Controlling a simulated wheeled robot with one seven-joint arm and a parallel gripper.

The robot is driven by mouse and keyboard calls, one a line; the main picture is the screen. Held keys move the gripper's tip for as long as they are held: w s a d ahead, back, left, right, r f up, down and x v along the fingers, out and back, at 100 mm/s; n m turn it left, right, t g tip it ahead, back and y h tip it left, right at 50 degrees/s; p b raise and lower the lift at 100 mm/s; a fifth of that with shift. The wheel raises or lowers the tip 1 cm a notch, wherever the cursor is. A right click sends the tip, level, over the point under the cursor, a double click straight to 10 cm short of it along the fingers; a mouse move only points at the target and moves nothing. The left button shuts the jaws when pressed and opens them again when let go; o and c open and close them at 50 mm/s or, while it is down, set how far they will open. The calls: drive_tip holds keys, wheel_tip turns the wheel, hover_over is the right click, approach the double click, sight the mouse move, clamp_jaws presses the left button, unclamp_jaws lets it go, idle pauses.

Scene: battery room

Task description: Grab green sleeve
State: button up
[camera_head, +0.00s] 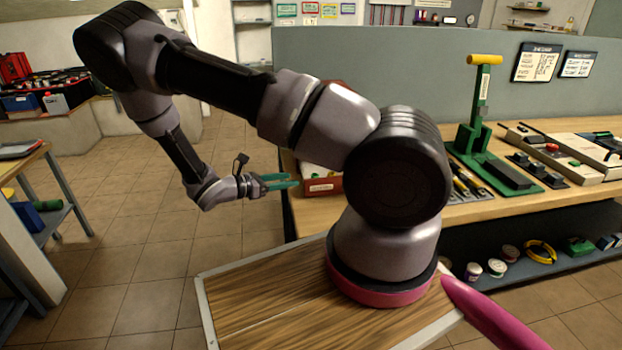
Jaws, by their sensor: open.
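My gripper (293,181) has teal fingers. It is open with nothing seen between them, and points right near the left end of the workbench, beside a red box (322,186). I cannot make out for certain which thing is the green sleeve. A small dark green cylinder (48,205) lies at the far left beside a blue block, well away from my gripper. My arm hides part of the bench and of the red box.
The workbench (557,199) holds a green lever press (475,140) with a yellow handle and several devices. Its lower shelf (494,289) carries spools, a yellow coil and a green box (578,246). A grey partition (420,70) stands behind. Tiled floor (140,240) is clear at left.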

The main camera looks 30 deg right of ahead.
sight(317, 175)
drive_tip(key=x, duration=0.8)
drive_tip(key=shift+w+d, duration=0.15)
drive_tip(key=shift+d, duration=0.15)
clamp_jaws()
